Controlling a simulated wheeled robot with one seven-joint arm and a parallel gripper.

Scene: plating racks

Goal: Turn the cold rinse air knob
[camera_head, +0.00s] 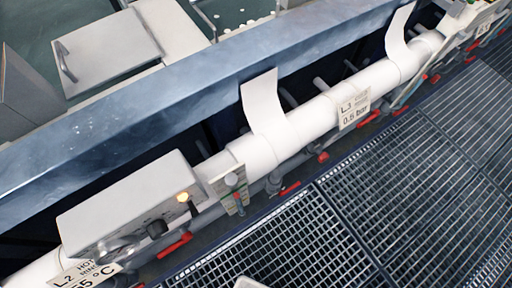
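A pale grey control box (125,205) sits at the lower left against the white pipe. Its front carries a small dark knob (157,229), a round dial-like part (122,247) and a lit amber lamp (183,197). A tag below it (88,273) reads "L2", "HOT RIN…" and a temperature in °C, partly cut off. Another tag (354,108) on the pipe reads "L3" and "0.5 bar". I see no label reading cold rinse air, so I cannot tell which knob that is. My gripper is not in view.
The white pipe (310,122) runs diagonally under a blue-grey beam (190,92). Several red handles, one of them here (174,245), line its lower side. Dark grating (350,215) fills the lower right and looks clear. A pale piece shows at the bottom edge, unclear.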

